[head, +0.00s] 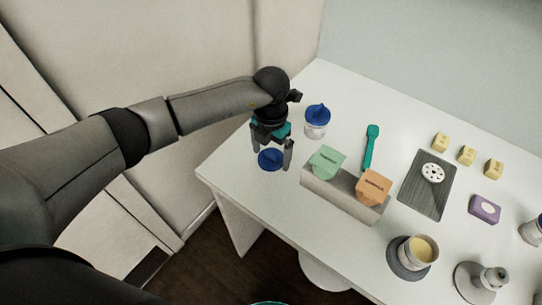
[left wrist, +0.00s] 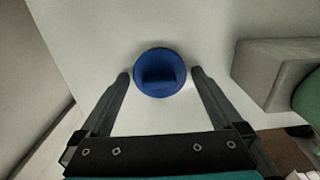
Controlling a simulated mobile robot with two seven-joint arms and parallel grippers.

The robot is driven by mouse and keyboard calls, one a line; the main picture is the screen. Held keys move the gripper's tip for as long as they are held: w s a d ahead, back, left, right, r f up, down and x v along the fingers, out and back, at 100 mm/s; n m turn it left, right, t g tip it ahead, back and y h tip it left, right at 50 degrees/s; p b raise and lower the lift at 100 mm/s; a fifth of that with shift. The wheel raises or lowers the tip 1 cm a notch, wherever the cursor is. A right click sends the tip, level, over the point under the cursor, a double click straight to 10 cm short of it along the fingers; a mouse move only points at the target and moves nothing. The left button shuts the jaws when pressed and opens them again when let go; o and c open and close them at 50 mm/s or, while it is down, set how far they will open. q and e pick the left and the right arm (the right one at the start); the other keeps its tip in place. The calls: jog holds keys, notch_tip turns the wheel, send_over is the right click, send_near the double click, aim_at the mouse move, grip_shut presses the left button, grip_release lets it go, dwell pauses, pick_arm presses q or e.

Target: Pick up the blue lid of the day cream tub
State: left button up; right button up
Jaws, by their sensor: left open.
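A blue round lid (head: 269,159) lies on the white table near its left corner. It also shows in the left wrist view (left wrist: 160,88), with a raised grip across its middle. My left gripper (head: 272,156) is open over it, with one fingertip on each side of the lid and a gap to each. I cannot tell how far above the table the fingertips are. A white tub with a blue top (head: 317,119) stands behind and to the right; its label is too small to read. My right gripper is not in view.
A grey block (head: 328,192) bearing a green piece (head: 328,161) and an orange piece (head: 373,187) stands right of the gripper. A teal spoon (head: 371,147), a dark board (head: 424,200) and a cup (head: 412,255) are further right. The table's left edge is close.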

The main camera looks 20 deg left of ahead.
pick_arm(q)
jog(key=shift+c, duration=0.4)
jog(key=c, duration=0.9)
jog(key=shift+r, duration=0.15)
jog(key=shift+c, duration=0.2)
